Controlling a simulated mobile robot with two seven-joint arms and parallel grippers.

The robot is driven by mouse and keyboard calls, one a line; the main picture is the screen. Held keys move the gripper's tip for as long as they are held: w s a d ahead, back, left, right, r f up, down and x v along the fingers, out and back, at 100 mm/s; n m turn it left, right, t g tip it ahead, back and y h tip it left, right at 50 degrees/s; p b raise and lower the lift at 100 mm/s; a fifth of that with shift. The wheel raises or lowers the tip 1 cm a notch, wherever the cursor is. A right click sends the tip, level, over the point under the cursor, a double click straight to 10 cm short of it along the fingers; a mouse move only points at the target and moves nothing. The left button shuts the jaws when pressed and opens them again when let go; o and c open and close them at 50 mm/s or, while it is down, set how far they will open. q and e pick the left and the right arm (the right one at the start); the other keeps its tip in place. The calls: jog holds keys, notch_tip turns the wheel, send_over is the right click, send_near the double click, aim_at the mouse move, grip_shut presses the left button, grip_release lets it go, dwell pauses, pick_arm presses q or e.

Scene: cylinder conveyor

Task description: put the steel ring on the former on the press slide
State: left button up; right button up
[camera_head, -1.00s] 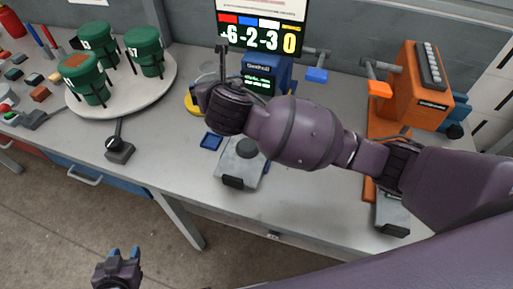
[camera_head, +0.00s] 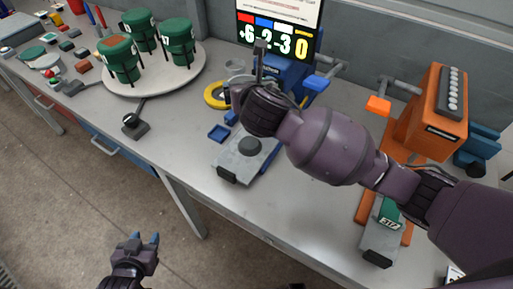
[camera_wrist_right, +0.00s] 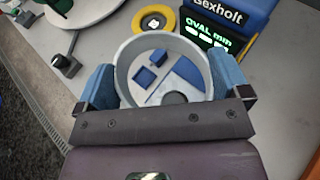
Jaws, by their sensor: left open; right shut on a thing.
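The steel ring (camera_wrist_right: 127,52) is a wide grey band between the two blue fingers of my right gripper (camera_wrist_right: 165,88) in the right wrist view. The gripper is shut on it. In the head view my right gripper (camera_head: 255,105) is above the bench by the blue gauge, and its fingers are hidden. A grey slide (camera_head: 238,167) with a dark round block (camera_head: 249,146) lies below it. A second grey slide (camera_head: 378,243) lies at the orange machine (camera_head: 430,110), partly behind my arm; I cannot make out a former there. My left gripper (camera_head: 145,238) is open and empty, in front of the bench.
The blue gauge (camera_head: 285,75) stands behind my right gripper, with a yellow ring (camera_head: 217,95) and blue tray (camera_head: 218,133) nearby. Green drums stand on a round white table (camera_head: 150,85) at left. A green 312 tag (camera_head: 390,213) is by the second slide. A small lever (camera_head: 134,125) stands near the front edge.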

jog(key=b, duration=0.2)
send_over(249, 139)
jog(key=s, duration=0.2)
jog(key=shift+y, duration=0.3)
notch_tip(249, 139, down, 15)
jog(key=shift+d+f, duration=0.1)
jog(key=shift+d, duration=0.05)
jog(key=shift+f, duration=2.35)
jog(key=shift+f+n, duration=0.15)
jog(key=shift+n, duration=0.15)
